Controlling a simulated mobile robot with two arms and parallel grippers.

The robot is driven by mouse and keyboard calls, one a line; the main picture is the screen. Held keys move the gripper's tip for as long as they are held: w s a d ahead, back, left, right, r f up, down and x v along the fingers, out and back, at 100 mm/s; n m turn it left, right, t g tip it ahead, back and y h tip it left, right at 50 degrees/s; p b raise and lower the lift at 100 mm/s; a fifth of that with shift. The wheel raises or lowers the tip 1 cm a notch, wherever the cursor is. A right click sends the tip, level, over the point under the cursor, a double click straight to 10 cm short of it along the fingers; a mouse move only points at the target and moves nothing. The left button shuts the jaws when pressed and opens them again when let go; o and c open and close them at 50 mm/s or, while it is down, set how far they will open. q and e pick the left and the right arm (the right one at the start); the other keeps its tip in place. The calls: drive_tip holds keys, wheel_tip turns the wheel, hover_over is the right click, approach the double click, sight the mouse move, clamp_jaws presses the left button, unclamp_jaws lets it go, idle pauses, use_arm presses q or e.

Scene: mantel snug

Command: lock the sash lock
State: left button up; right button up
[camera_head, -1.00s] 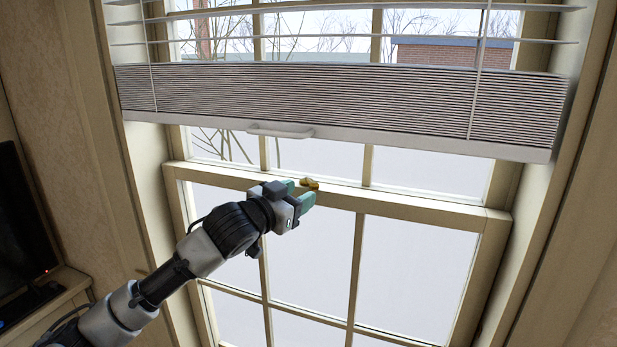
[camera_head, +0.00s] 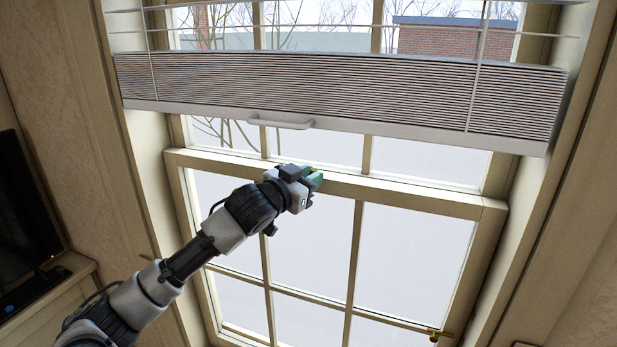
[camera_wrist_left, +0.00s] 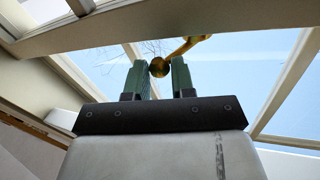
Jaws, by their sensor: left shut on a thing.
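The sash lock is brass, with a round knob (camera_wrist_left: 159,67) and a curved lever (camera_wrist_left: 190,43) in the left wrist view. It sits on the meeting rail (camera_head: 410,202) of the window. In the head view my gripper hides nearly all of it. My left gripper (camera_head: 316,180) is at the rail, its green fingers around the lock's knob. In the left wrist view the gripper (camera_wrist_left: 160,78) has one finger on each side of the knob and is shut on it. Whether the lock is open or locked cannot be told. My right gripper is not in view.
A raised pleated blind (camera_head: 340,95) with a pale bottom rail and handle (camera_head: 281,123) hangs just above the gripper. A brass fitting (camera_head: 433,333) shows low on the lower sash. A dark screen (camera_head: 24,215) stands at the left. The space before the lower panes is free.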

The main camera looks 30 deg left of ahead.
use_arm(q)
drive_tip(key=shift+r, duration=0.1)
clamp_jaws()
drive_tip(key=shift+w+d+r+n+y+b, duration=0.1)
drive_tip(key=shift+d+n+y+b, duration=0.1)
drive_tip(key=shift+n+y, duration=0.25)
drive_tip(key=shift+w+d+n+y+b, duration=0.15)
drive_tip(key=shift+n+y, duration=0.1)
drive_tip(key=shift+y, duration=0.4)
drive_tip(key=o, duration=0.7)
unclamp_jaws()
drive_tip(key=shift+o, duration=0.9)
drive_tip(key=shift+w, duration=0.15)
drive_tip(key=shift+w+f, duration=0.1)
drive_tip(key=shift+f, duration=0.1)
